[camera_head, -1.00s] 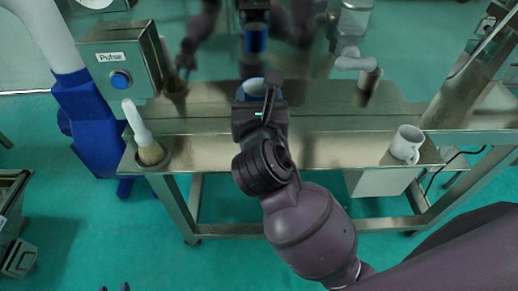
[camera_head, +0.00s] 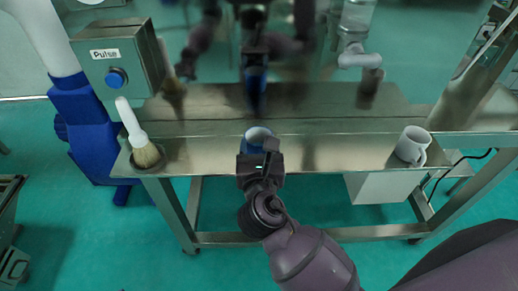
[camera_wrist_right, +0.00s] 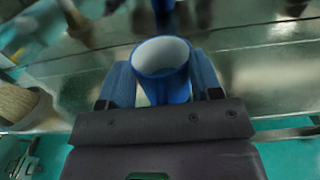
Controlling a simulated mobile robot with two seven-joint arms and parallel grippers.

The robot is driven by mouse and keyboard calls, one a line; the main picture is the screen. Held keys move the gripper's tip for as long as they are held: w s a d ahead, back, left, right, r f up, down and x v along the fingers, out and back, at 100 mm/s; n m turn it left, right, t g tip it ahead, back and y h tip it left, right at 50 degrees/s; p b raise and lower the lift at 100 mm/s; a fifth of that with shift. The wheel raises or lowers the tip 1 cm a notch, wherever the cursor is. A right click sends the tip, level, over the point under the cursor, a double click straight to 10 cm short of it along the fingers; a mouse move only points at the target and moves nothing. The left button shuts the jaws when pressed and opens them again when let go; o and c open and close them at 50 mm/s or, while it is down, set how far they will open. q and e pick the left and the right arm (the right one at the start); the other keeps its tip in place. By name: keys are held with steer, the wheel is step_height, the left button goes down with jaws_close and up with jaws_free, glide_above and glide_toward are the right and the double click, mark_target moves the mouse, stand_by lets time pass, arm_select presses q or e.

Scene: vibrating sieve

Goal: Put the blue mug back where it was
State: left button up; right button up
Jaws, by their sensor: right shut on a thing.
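The blue mug (camera_head: 257,134) is upright, with a white inside, over the front strip of the steel shelf (camera_head: 320,150), between the brush and the white mug. My right gripper (camera_head: 259,152) is shut on the mug from the front. In the right wrist view the mug (camera_wrist_right: 165,75) sits between the two blue fingers, one on each side. I cannot tell whether its base touches the shelf; the gripper hides its lower part. My left gripper is not in view.
A white mug (camera_head: 411,145) stands at the shelf's right end. A white-handled brush (camera_head: 133,125) stands in a round holder at the left end, below the "Pulse" button box (camera_head: 115,62). A reflective steel panel rises behind. The shelf between is clear.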

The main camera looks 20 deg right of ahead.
steer(key=shift+f, duration=0.1)
steer(key=o, duration=1)
steer(key=v, duration=1.2)
steer(key=shift+b, duration=0.3)
steer(key=d+f+m+g+y, duration=0.2)
steer(key=d+f+m, duration=0.1)
steer(key=f+m, duration=0.45)
steer(key=d+f+m+g+y, duration=0.2)
steer(key=d+f+m, duration=0.1)
steer(key=f+m, duration=0.4)
steer(key=s+d+f+m, duration=0.1)
steer(key=d+f+m, duration=0.2)
steer(key=m, duration=0.2)
steer(key=s+d+f+m+g, duration=0.1)
steer(key=s+d+f+m, duration=0.1)
steer(key=m, duration=0.4)
steer(key=s+d+f+m, duration=0.1)
steer(key=d+f+m, duration=0.3)
steer(key=d+m, duration=0.2)
steer(key=shift+s+d+m+g+y, duration=0.15)
steer(key=shift+s+m+g+y, duration=0.15)
steer(key=shift+g+y, duration=0.1)
